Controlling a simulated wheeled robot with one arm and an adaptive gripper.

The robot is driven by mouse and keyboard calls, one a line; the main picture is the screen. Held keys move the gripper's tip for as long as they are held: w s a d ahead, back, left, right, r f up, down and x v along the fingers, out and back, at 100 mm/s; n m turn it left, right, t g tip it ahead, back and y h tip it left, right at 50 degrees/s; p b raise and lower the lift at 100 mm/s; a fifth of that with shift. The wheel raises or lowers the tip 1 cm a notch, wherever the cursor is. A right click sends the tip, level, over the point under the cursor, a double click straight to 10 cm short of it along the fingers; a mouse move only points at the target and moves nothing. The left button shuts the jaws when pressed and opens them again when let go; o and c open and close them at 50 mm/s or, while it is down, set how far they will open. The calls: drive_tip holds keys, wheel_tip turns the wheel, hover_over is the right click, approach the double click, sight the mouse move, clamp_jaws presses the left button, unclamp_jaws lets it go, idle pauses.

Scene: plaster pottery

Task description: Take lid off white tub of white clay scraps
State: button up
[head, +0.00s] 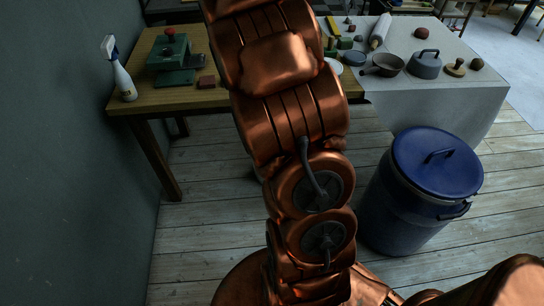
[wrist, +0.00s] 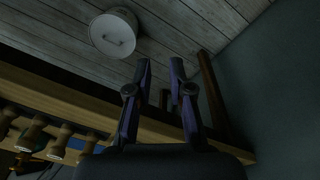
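A white tub (wrist: 130,14) stands on the plank floor in the upper part of the wrist view. Its round white lid (wrist: 106,30) is on it, with a small dark handle. My gripper (wrist: 161,66) is open and empty, its two dark fingers apart. The tub is to the upper left of the fingertips and well beyond them, not touched. I cannot see the white tub in the head view, where my arm covers the middle. The scraps are not visible.
A blue lidded bin (head: 415,205) stands on the floor at right. A wooden table (head: 135,98) carries a spray bottle (head: 124,80) and a green press (head: 170,58). A grey table (head: 440,98) holds pots. The wooden table's edge (wrist: 70,98) crosses the wrist view near my fingers.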

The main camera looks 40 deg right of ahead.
drive_tip(key=w+d+f+n+h+b, duration=0.15)
drive_tip(key=d+f+b, duration=0.25)
drive_tip(key=d+f, duration=0.45)
drive_tip(key=w+d+f+t+b, duration=0.15)
drive_tip(key=d+f+b, duration=0.35)
drive_tip(key=f, duration=0.7)
drive_tip(key=w+d+f+n+b, duration=0.1)
drive_tip(key=w+d+f+b, duration=0.2)
drive_tip(key=d+f, duration=0.6)
drive_tip(key=w+d+f+n+t+b, duration=0.1)
drive_tip(key=w+f+n+b, duration=0.2)
drive_tip(key=f, duration=0.3)
drive_tip(key=w+d+f+n+t+h+b, duration=0.1)
drive_tip(key=w+d+f+n+b, duration=0.1)
drive_tip(key=w+f+n+b, duration=0.2)
drive_tip(key=w+d+f+n+t+b, duration=0.1)
drive_tip(key=w+f+n+b, duration=0.2)
drive_tip(key=w+f+b, duration=0.3)
drive_tip(key=shift+w+d+f+b, duration=0.1)
drive_tip(key=shift+d+f+b, duration=0.1)
drive_tip(key=shift+f+b, duration=0.25)
drive_tip(key=shift+d+f+b, duration=0.15)
drive_tip(key=shift+f+b, duration=0.05)
drive_tip(key=shift+f, duration=0.4)
drive_tip(key=shift+b+x, duration=2.15)
drive_tip(key=shift+x, duration=1.3)
drive_tip(key=shift+d, duration=0.2)
